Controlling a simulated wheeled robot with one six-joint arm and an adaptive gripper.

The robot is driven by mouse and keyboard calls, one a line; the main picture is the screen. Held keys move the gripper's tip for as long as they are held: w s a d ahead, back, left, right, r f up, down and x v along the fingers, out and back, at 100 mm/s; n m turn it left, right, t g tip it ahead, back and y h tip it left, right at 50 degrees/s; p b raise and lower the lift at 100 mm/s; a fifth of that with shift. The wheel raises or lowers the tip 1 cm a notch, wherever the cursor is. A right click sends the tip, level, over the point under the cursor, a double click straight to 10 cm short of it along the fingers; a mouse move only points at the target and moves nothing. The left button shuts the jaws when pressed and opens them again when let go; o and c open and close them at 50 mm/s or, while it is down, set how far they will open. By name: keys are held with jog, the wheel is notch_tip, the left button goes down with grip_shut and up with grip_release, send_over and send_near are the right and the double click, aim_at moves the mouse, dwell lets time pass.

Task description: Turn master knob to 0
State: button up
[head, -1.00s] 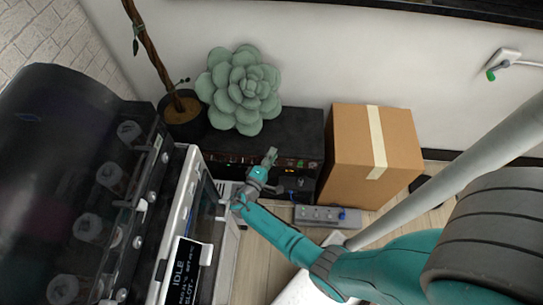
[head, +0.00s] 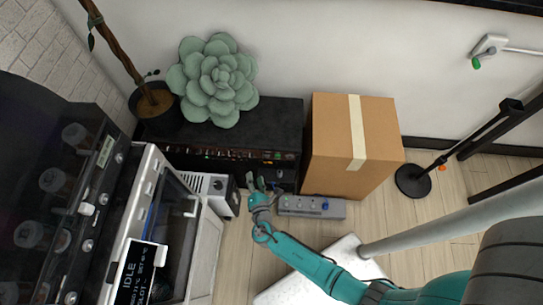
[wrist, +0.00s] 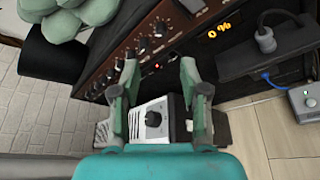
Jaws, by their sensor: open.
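My gripper (head: 257,184) is open and empty in front of the black cabinet (head: 275,115). Its two fingers also show in the wrist view (wrist: 160,75). A brown panel (wrist: 160,28) with several small knobs lies beyond the fingertips, with an orange display (wrist: 219,31) that seems to read "0 %" to its right. A white box (wrist: 150,137) with a dark round knob (wrist: 153,119) shows between the fingers, below the panel. The fingers do not visibly touch any knob. I cannot tell which knob is the master.
A green succulent (head: 213,80) sits on the cabinet's left part. A cardboard box (head: 345,145) stands right of it. A grey switch strip (head: 312,207) lies on the floor. A white machine (head: 135,225) is at left. Floor shows at right.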

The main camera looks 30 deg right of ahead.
aim_at(252, 156)
jog(key=x, duration=1)
jog(key=shift+w+d+f, duration=0.15)
jog(key=shift+w+d, duration=0.1)
jog(key=shift+d, duration=0.1)
grip_shut()
